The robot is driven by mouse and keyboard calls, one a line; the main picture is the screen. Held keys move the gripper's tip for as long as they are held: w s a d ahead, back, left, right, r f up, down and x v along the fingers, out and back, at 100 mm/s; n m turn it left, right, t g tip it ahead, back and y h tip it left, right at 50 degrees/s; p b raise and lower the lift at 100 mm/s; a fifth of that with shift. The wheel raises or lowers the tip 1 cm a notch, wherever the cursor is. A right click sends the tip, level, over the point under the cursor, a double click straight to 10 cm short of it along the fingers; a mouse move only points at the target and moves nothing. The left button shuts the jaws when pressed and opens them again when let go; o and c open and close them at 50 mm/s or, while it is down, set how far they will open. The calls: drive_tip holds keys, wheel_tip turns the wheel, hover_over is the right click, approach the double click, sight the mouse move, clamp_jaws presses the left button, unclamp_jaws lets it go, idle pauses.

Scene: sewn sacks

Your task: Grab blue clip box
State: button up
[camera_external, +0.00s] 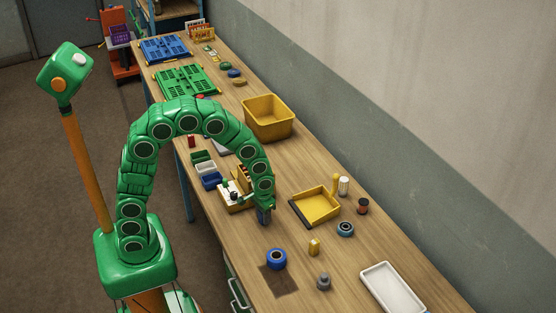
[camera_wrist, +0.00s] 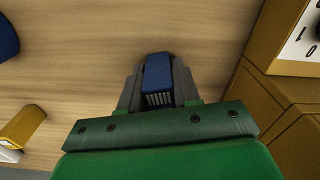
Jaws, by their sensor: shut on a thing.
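The blue clip box (camera_wrist: 157,75) is a small dark blue block with pale ridges on its near end. In the wrist view it sits between the two grey fingers of my gripper (camera_wrist: 158,92), which are shut on it. In the outside view my gripper (camera_external: 265,205) points down over the middle of the table, with the blue clip box (camera_external: 264,216) at its tip. I cannot tell whether the box touches the table or is just above it.
A white tray (camera_external: 394,290) lies at the front right.

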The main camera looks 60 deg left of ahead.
wheel_tip(320, 180, up, 4)
drive_tip(key=shift+s+f, duration=0.1)
drive_tip(key=shift+s, duration=0.05)
drive_tip(key=s+a+r, duration=0.2)
drive_tip(key=s+r, duration=0.7)
drive_tip(key=s, duration=0.4)
drive_tip(key=shift+s, duration=0.25)
